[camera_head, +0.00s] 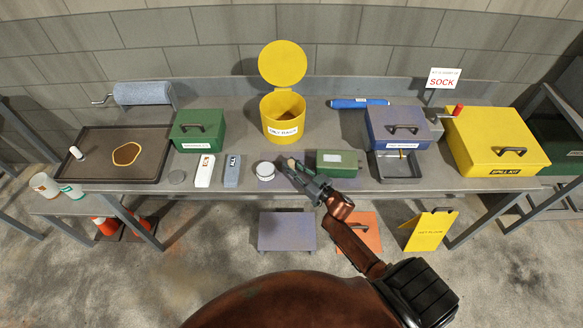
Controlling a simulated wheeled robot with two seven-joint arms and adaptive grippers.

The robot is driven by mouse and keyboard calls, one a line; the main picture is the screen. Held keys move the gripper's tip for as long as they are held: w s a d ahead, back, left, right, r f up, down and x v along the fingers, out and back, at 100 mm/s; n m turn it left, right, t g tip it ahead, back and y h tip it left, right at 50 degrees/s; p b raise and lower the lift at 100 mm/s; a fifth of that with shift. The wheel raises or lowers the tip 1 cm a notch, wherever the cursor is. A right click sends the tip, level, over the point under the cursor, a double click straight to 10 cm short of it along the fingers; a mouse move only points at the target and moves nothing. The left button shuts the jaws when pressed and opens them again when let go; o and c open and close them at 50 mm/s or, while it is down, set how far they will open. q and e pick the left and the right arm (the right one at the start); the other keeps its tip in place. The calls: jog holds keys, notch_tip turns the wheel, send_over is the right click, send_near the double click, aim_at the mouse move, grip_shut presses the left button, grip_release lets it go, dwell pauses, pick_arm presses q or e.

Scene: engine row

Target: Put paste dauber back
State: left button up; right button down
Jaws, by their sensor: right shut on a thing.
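My right gripper (296,169) reaches in from the lower right over the front middle of the bench. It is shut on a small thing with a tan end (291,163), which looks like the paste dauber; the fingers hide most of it. A small round pale tin (265,169) stands just left of the gripper, with a narrow gap between them. A grey round disc (176,177), perhaps a lid, lies farther left on the bench. My left gripper is not in view.
A green box (338,164) sits close right of the gripper. White (205,171) and grey (232,171) bottles lie left of the tin. Behind stands the yellow oily rags bin (283,117), its lid raised. The yellow spill kit (497,141) is at right. The bench middle behind the tin is clear.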

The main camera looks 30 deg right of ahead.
jog(key=shift+f, duration=0.35)
jog(key=shift+f, duration=0.1)
jog(key=c, duration=1.7)
grip_release()
jog(key=shift+c, duration=0.2)
jog(key=v, duration=1.2)
